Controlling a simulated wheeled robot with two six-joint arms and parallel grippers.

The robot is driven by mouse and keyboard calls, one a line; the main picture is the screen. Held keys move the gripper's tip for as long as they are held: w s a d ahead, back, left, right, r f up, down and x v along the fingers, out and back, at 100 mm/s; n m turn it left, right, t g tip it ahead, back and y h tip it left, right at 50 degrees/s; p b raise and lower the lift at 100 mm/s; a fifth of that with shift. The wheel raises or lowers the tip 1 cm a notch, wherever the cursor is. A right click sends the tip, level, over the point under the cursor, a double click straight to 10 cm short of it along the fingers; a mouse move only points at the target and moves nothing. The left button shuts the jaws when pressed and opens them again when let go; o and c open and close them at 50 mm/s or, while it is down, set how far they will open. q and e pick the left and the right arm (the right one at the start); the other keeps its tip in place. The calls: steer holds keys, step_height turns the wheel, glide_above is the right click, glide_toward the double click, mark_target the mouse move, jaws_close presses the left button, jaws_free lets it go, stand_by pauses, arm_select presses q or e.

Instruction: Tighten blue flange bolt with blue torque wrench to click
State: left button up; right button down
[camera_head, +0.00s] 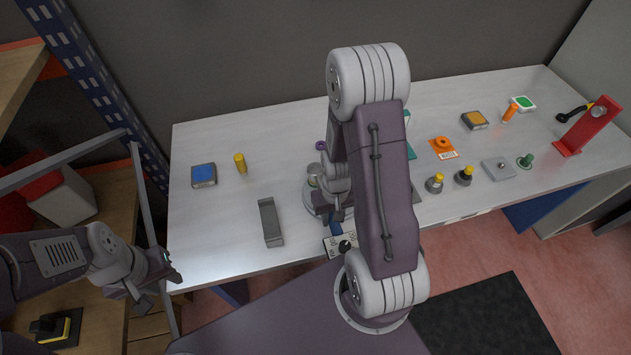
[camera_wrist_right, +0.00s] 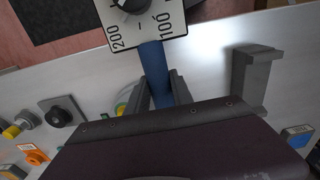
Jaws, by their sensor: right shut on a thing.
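My right gripper (camera_wrist_right: 160,92) is shut on the blue handle (camera_wrist_right: 153,62) of the torque wrench, above the table's front part. The wrench's white dial plate, with a black knob and the numbers 100 and 200, shows in the right wrist view (camera_wrist_right: 140,25) and in the head view (camera_head: 341,245). The wrench's far end is hidden behind my gripper and arm. I cannot make out the blue flange bolt in either view. My left gripper (camera_head: 157,282) is off the table's left front corner, empty, its fingers seemingly apart.
A grey bracket (camera_head: 271,222) stands left of the wrench. A blue-topped block (camera_head: 203,174) and a yellow cylinder (camera_head: 240,163) are farther left. Several small parts and a red stand (camera_head: 590,125) fill the right side. My right arm hides the table's middle.

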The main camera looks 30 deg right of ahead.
stand_by(0.4)
steer(key=shift+d+r+p, duration=0.15)
steer(key=shift+d+p, duration=0.15)
steer(key=shift+p, duration=0.1)
steer(key=shift+r+p, duration=0.7)
steer(key=shift+p, duration=0.25)
stand_by(1.4)
steer(key=shift+r+p, duration=0.5)
steer(key=shift+p, duration=0.05)
steer(key=shift+r+p, duration=1.3)
steer(key=shift+r, duration=0.05)
